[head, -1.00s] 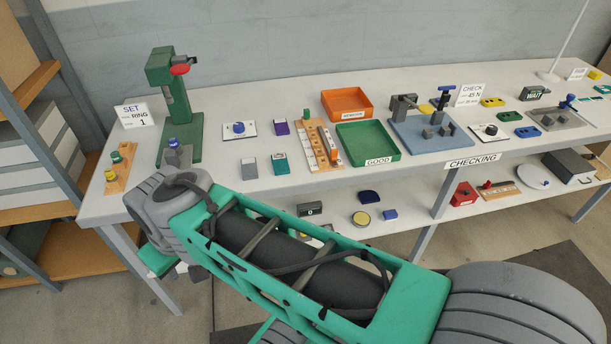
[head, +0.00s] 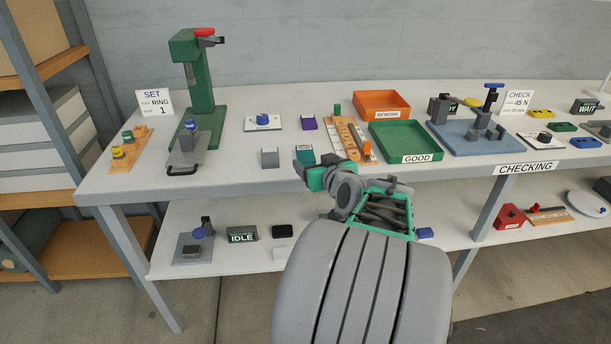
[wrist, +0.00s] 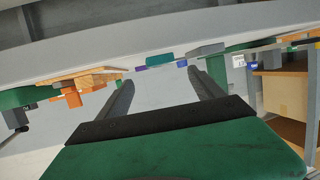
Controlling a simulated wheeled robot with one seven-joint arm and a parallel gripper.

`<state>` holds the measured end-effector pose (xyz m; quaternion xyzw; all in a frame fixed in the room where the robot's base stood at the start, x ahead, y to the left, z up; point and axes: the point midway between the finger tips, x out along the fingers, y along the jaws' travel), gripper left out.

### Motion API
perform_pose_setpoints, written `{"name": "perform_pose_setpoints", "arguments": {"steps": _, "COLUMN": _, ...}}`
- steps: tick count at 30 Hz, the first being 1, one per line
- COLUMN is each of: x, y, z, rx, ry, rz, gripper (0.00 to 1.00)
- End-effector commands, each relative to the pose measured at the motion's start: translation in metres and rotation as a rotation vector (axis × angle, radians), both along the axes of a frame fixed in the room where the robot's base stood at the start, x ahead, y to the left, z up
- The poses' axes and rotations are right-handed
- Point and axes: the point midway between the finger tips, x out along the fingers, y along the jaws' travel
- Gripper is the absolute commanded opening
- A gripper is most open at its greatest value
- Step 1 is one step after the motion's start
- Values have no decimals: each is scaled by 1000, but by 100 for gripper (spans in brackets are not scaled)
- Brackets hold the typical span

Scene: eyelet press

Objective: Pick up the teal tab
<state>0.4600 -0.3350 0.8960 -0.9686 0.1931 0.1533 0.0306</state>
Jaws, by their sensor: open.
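The teal tab (head: 306,153) is a small teal block on the tabletop, beside a grey block and in front of a purple one. My gripper partly covers its lower part in the head view. In the wrist view a teal piece (wrist: 159,58) shows beyond and between my fingertips, with space between. My gripper (head: 299,167) is at the table's front edge, close to the teal tab in the head view. In the wrist view its two dark fingers (wrist: 164,82) are spread apart with nothing between them.
The grey block (head: 270,158) stands left of the teal tab and the purple block (head: 309,123) behind it. A wooden rack (head: 345,139) and the green GOOD tray (head: 407,140) lie to the right. The green press (head: 199,85) stands left. The table's front edge is close.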

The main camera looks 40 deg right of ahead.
Motion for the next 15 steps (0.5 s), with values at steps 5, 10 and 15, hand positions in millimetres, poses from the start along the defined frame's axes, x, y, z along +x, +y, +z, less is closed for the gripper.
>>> {"name": "perform_pose_setpoints", "arguments": {"steps": 5, "x": 17, "y": -12, "z": -4, "rx": -5, "ry": -15, "rz": -8, "gripper": 77}}
{"name": "perform_pose_setpoints", "arguments": {"steps": 10, "x": 42, "y": -18, "z": -16, "rx": -4, "ry": -12, "rz": -7, "gripper": 77}}
{"name": "perform_pose_setpoints", "arguments": {"steps": 15, "x": 65, "y": -27, "z": -23, "rx": -5, "ry": -14, "rz": -9, "gripper": 77}}
